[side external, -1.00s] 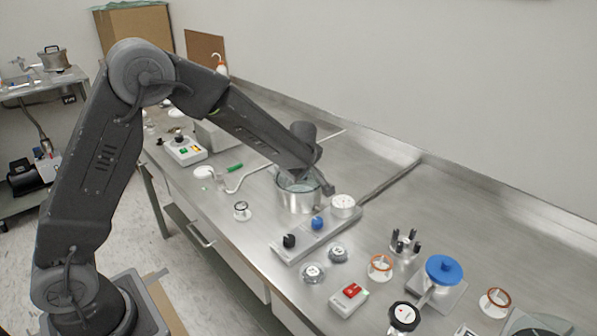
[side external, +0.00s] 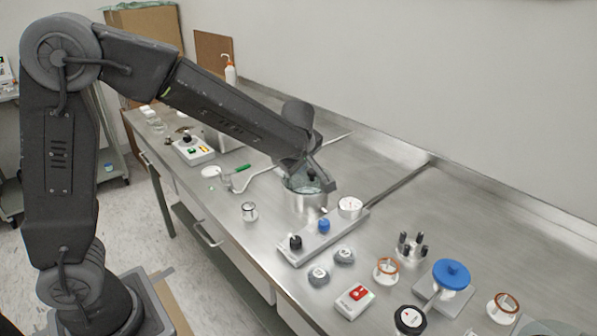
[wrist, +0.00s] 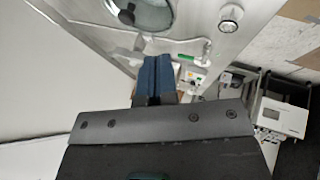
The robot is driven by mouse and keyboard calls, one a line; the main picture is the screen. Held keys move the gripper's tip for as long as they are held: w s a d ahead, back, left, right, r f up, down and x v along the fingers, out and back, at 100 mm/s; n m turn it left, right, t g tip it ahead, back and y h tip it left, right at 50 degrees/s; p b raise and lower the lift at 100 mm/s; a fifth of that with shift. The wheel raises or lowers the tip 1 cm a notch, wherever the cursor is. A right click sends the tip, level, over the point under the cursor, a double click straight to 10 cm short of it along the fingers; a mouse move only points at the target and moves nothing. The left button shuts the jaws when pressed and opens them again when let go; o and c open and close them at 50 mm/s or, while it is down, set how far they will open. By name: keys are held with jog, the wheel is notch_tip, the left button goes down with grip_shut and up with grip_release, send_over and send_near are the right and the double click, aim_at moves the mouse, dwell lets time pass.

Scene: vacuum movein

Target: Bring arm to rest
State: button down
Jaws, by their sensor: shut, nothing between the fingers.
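My gripper (wrist: 157,68) shows in the wrist view with its two blue-padded fingers together and nothing between them. In the side view my gripper's end is low over the metal pot (side external: 304,202), and its fingertips are hard to make out. The pot has a clear lid (side external: 303,184), partly hidden behind my gripper. The lid also shows at the top of the wrist view (wrist: 152,14). My arm reaches out over the bench from the left, its elbow high and its forearm sloping down to the right.
The steel bench (side external: 400,215) holds a base plate with knobs (side external: 325,235), a red-switch box (side external: 354,300), a blue-topped valve (side external: 451,275) and a button box (side external: 193,150). The wall (side external: 440,80) stands behind the bench. The air above the bench's right part is clear.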

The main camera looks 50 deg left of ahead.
jog(key=w+d+r+m+t+h, duration=0.25)
jog(key=r+m+t, duration=0.35)
jog(key=r, duration=0.8)
jog(key=s+d+r+m+t+h, duration=0.3)
jog(key=s+d+r+m+h, duration=0.15)
jog(key=s+d+m, duration=0.2)
jog(key=s+a+f+m+g+y, duration=0.1)
jog(key=s+a+f+m+g, duration=0.1)
jog(key=s+f, duration=0.4)
jog(key=s+a+f+m+g, duration=0.2)
jog(key=s+f+m+g, duration=0.2)
jog(key=s, duration=1)
notch_tip(320, 180, down, 2)
jog(key=shift+s+f+m+g+y, duration=0.15)
jog(key=shift+m+g+y, duration=0.25)
jog(key=shift+g, duration=0.5)
